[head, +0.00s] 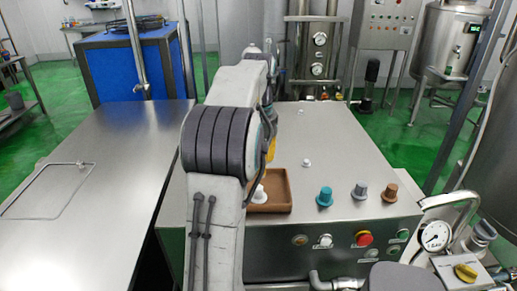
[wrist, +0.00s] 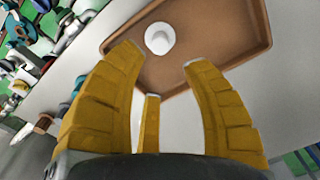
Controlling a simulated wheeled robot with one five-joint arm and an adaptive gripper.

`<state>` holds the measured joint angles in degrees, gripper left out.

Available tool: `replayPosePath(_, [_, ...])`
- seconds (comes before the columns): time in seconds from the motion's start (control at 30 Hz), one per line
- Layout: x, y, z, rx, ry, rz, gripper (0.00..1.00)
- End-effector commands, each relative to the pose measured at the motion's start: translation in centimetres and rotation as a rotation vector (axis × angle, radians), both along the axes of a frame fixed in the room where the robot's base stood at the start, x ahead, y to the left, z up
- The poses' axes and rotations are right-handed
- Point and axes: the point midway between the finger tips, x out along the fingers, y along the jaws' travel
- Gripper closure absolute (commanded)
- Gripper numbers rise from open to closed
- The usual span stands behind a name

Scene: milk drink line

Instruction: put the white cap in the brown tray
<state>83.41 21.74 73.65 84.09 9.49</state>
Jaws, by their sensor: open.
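The white cap (head: 259,194) sits inside the brown tray (head: 279,190), near its left side in the head view. In the wrist view the cap (wrist: 160,38) rests on the floor of the tray (wrist: 218,38), just beyond the fingertips. My gripper (wrist: 160,68) has its yellow fingers spread, with nothing between them, and the cap is apart from them. In the head view my arm hides most of the gripper; a bit of a yellow finger (head: 271,150) shows above the tray.
A teal knob-like cap (head: 325,196), a grey one (head: 360,190) and a brown one (head: 390,192) stand right of the tray on the steel top. A small white piece (head: 307,162) lies behind. The left steel table (head: 90,225) is mostly clear.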

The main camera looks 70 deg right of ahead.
Motion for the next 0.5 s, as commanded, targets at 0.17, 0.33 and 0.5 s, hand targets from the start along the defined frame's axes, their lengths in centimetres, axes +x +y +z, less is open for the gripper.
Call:
replayPosePath(0.17, [0.0, 0.0, 2.3, -0.002, 0.000, 0.000, 0.57])
replayPosePath(0.33, [0.0, 0.0, 3.3, -0.001, 0.000, 0.000, 0.57])
replayPosePath(0.5, [0.0, 0.1, 3.6, 0.000, 0.000, 0.000, 0.57])
